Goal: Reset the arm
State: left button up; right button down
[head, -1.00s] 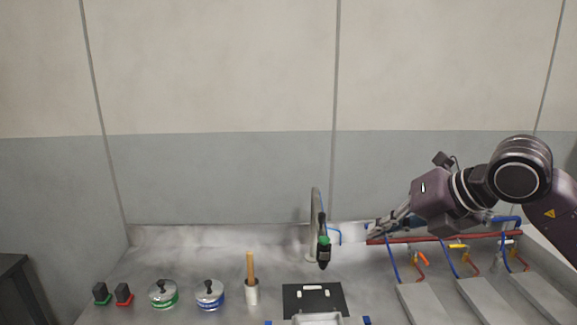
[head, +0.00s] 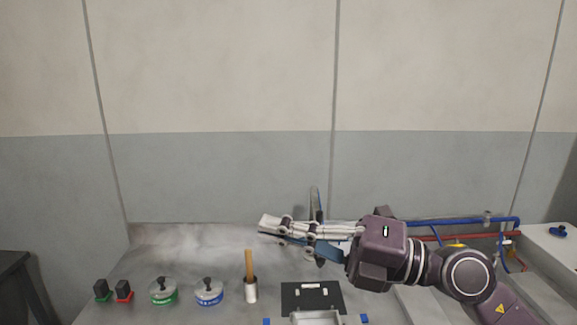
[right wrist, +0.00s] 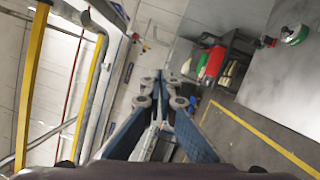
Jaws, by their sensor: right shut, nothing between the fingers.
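My right arm reaches in from the lower right of the head view. Its gripper (head: 268,228) points left above the metal counter, in front of the faucet (head: 316,205), and partly hides it. The fingers are shut with nothing between them. In the right wrist view the same gripper (right wrist: 162,80) shows with its fingertips close together and a tilted room behind. My left gripper is in neither view.
On the counter (head: 190,255) stand two small dark blocks, a green-banded lidded pot (head: 163,291), a blue-banded one (head: 209,292), and a white holder (head: 251,291) with a wooden handle. A black plate (head: 297,298) lies near the sink. Blue and red pipes (head: 470,221) run at right.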

jog(key=w+d+r+m+t+h, duration=0.1)
jog(key=w+d+m+t+h, duration=0.4)
jog(key=d+m+t, duration=0.85)
jog(key=w+d+f+m+t+h, duration=0.3)
jog(key=d+f+m+h, duration=0.2)
jog(key=f+m+h, duration=0.75)
jog(key=s+d+f+m+g+h, duration=0.1)
jog(key=s+d+f+m+g, duration=0.15)
jog(key=f, duration=0.45)
jog(key=s+d+f+m+g+h, duration=0.2)
jog(key=d+f+m+g, duration=0.15)
jog(key=f, duration=0.45)
jog(key=s+a+f+m+g+y, duration=0.2)
jog(key=s+f+g, duration=1)
jog(key=s+f, duration=1.05)
jog(key=s+f+g+b, duration=0.1)
jog(key=s+f, duration=0.2)
jog(key=f, duration=1.1)
jog(key=s+f, duration=0.2)
jog(key=f, duration=1.1)
jog(key=s+d+f+g+b, duration=0.1)
jog(key=s+d+f, duration=0.1)
jog(key=s+f, duration=1.4)
jog(key=shift+s+d, duration=0.3)
jog(key=shift+s, duration=0.1)
